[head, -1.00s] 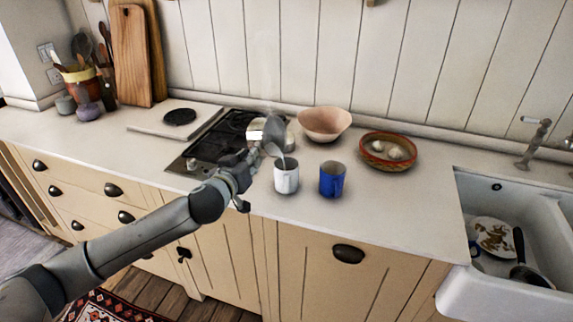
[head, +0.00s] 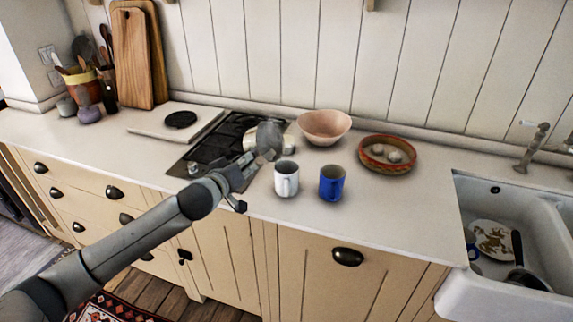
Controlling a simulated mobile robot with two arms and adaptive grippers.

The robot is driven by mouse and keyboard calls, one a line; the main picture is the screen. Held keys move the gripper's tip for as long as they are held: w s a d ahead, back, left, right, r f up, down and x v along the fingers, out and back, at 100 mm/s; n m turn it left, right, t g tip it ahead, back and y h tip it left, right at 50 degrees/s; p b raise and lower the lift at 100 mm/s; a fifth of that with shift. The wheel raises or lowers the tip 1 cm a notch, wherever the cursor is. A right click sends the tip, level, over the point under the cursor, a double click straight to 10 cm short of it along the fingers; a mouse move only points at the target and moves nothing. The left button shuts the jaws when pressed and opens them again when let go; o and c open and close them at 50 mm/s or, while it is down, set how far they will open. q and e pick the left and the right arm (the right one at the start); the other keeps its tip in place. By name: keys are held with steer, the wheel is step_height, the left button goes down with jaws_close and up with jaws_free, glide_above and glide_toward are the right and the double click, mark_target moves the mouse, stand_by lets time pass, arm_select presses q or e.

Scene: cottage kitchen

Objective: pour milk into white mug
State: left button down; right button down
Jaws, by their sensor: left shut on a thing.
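The white mug (head: 286,181) stands upright on the countertop, just right of the hob. What it holds cannot be made out. My left gripper (head: 246,168) is shut on a small grey metal jug (head: 270,139). The gripper partly hides the jug's lower side. The jug is in the air above the hob's right edge, up and left of the white mug and apart from it. It still looks somewhat tilted, and no stream of milk shows. My right gripper is not in view.
A blue mug (head: 332,184) stands close to the right of the white mug. Behind are a pink bowl (head: 324,126) and a red-rimmed bowl (head: 374,168) with pale things inside. The front right counter is clear, up to the sink (head: 450,235).

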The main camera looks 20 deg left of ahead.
arm_select(q)
steer(key=shift+w+a+r+n+p, duration=0.1)
steer(key=shift+r+n+p, duration=0.05)
steer(key=shift+n+p, duration=0.2)
steer(key=r+n+p, duration=0.1)
steer(key=p, duration=0.2)
steer(key=shift+w+a+r+h, duration=0.1)
steer(key=shift+a+h, duration=0.2)
steer(key=shift+a, duration=0.1)
steer(key=w+a+f+n+h+b, duration=0.1)
steer(key=a+f+n+h+b, duration=0.1)
steer(key=b, duration=0.5)
steer(key=w+a+f+n+g+h+b, duration=0.1)
steer(key=a+f+n+h+b, duration=0.1)
steer(key=a+f+n+b, duration=0.2)
steer(key=a+b, duration=0.2)
steer(key=b, duration=0.2)
steer(key=shift+a+f, duration=0.25)
steer(key=shift+a, duration=0.15)
steer(key=shift+w, duration=0.1)
stand_by(2.8)
